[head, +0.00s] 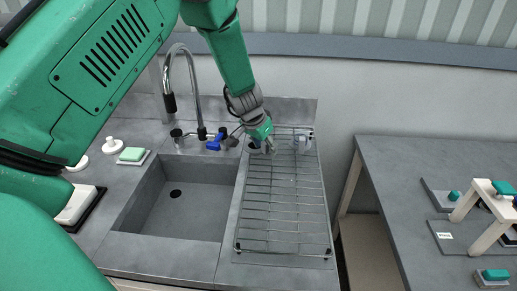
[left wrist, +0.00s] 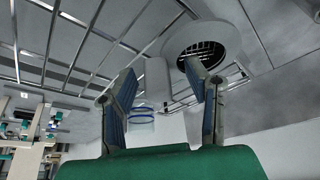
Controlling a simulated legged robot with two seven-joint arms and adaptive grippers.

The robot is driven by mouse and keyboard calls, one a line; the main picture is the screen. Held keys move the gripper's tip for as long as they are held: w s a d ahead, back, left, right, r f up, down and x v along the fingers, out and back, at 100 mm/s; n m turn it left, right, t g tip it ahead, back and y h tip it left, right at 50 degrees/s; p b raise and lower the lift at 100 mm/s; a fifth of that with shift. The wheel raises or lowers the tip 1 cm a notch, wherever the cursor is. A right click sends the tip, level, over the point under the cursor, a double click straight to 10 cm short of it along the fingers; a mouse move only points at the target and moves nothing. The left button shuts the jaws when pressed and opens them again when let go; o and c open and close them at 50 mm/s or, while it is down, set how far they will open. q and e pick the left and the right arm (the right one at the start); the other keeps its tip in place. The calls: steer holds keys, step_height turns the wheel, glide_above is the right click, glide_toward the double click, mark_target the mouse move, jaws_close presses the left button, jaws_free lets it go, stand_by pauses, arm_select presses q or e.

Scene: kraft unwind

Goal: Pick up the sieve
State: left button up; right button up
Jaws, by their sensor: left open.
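My left gripper (head: 268,147) is over the back end of the wire drying rack (head: 290,205), fingers spread and nothing between the pads. In the left wrist view the open fingers (left wrist: 160,88) flank the pale tab of a white ring with a dark slotted mesh (left wrist: 203,45), which looks like the sieve. The right finger overlaps its rim in the picture; I cannot tell whether they touch. In the head view the sieve is mostly hidden by the gripper. My right gripper is not in view.
A clear cup (head: 303,142) stands at the rack's back right. The sink (head: 180,200) with its tall tap (head: 190,75) lies left of the rack. A second table (head: 420,165) stands at right beyond a gap.

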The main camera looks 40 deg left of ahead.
arm_select(q)
steer(key=shift+f, duration=0.1)
steer(key=shift+a, duration=0.1)
steer(key=shift+c, duration=0.4)
steer(key=shift+d, duration=0.2)
jaws_close()
